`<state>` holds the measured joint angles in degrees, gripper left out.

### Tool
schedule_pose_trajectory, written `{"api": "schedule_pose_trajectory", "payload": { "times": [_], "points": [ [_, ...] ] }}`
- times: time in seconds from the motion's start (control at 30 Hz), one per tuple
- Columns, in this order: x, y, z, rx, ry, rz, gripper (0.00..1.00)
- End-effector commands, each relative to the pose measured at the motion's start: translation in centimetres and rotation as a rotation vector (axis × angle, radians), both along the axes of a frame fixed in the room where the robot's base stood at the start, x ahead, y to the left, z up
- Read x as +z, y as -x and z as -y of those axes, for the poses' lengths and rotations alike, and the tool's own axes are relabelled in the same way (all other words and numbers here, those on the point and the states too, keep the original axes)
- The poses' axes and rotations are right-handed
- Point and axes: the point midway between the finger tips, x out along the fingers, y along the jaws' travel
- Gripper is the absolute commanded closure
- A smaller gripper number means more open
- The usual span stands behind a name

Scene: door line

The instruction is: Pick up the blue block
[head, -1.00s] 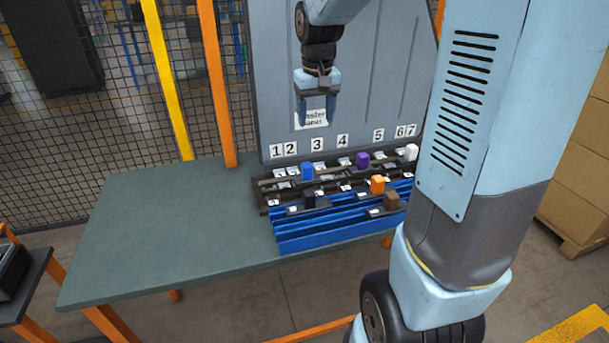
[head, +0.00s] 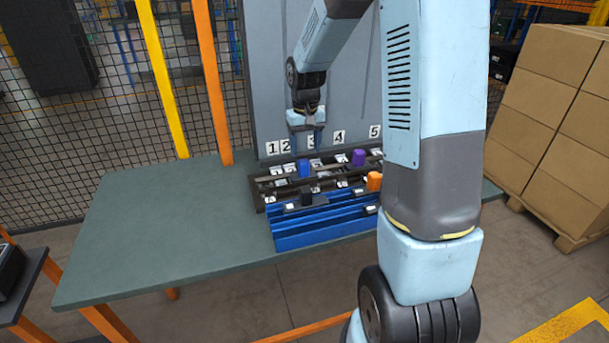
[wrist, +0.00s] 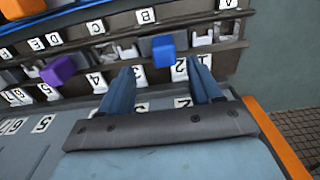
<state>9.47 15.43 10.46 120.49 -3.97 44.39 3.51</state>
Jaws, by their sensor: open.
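The blue block (head: 304,168) stands upright in the back row of the dark rack, below the number labels on the panel. It also shows in the wrist view (wrist: 163,50), beyond my fingertips and roughly between them in line. My gripper (head: 306,143) is open and empty, just above and behind the blue block, in front of the panel. In the wrist view my gripper's two fingers (wrist: 160,82) are spread apart and do not touch the block.
A purple block (head: 358,157) stands right of the blue one. An orange block (head: 374,181) and a black block (head: 307,197) sit nearer the front, by the blue rack (head: 300,240). The numbered panel (head: 345,90) rises behind. The table's left side (head: 170,220) is clear.

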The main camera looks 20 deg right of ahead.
Motion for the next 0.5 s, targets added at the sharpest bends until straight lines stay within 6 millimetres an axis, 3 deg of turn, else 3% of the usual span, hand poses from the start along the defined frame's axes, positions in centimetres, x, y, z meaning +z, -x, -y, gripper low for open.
{"api": "schedule_pose_trajectory", "payload": {
  "times": [0.27,0.5],
  "points": [
    [-1.8,0.0,-0.2,0.0,-0.001,-0.002,0.36],
    [-5.0,-0.1,-0.6,0.0,0.0,-0.003,0.36]
  ]
}}
